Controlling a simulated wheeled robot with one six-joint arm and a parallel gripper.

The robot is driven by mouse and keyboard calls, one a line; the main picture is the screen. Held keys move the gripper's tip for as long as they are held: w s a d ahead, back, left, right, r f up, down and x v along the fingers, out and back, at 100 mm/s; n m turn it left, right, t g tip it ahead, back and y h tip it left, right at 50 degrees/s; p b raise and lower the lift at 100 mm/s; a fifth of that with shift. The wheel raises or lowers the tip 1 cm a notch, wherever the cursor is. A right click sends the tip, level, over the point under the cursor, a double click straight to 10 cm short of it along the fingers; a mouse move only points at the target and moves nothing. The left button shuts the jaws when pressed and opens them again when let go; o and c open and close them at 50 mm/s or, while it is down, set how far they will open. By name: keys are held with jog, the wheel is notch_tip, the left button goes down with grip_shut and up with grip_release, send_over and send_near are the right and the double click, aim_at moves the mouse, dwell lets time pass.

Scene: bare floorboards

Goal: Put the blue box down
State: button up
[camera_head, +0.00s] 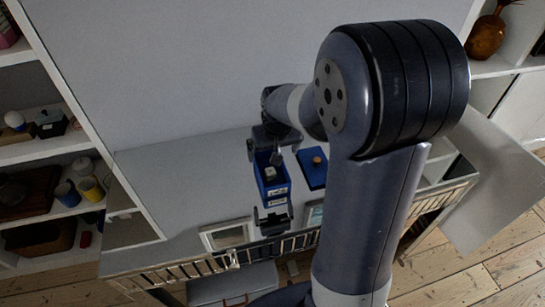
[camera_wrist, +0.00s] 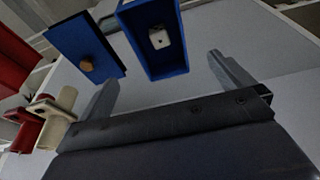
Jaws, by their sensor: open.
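The blue box (camera_head: 272,187) is open at the top and appears to stand on the grey cabinet top. A small pale block (camera_wrist: 159,38) with dark marks lies inside the box, which also shows in the wrist view (camera_wrist: 168,71). A flat blue lid (camera_head: 312,178) with an orange-brown knob lies to its right in the head view, and on the left in the wrist view (camera_wrist: 75,45). My gripper (camera_head: 274,152) is at the box's far end. In the wrist view its fingers (camera_wrist: 163,80) are spread and empty, with the box beyond their tips.
A picture frame (camera_head: 226,235) and a dark object (camera_head: 272,222) stand near the cabinet's front edge. A filled shelf unit (camera_head: 45,150) rises on the left. In the wrist view, red and cream objects (camera_wrist: 52,115) are at the left. The cabinet top (camera_head: 180,190) left of the box is clear.

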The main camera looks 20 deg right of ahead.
aim_at(270, 168)
notch_tip(270, 168, down, 2)
jog(key=t+b, duration=0.1)
jog(key=b, duration=1.1)
jog(key=shift+f+b, duration=0.15)
jog(key=shift+b, duration=0.15)
jog(key=shift+s+b, duration=0.15)
jog(key=shift+b, duration=0.45)
jog(key=b+x, duration=0.1)
jog(key=x, duration=0.9)
jog(key=shift+f+b, duration=0.15)
jog(key=shift+b, duration=0.2)
jog(key=shift+c, duration=0.6)
jog(key=c, duration=1)
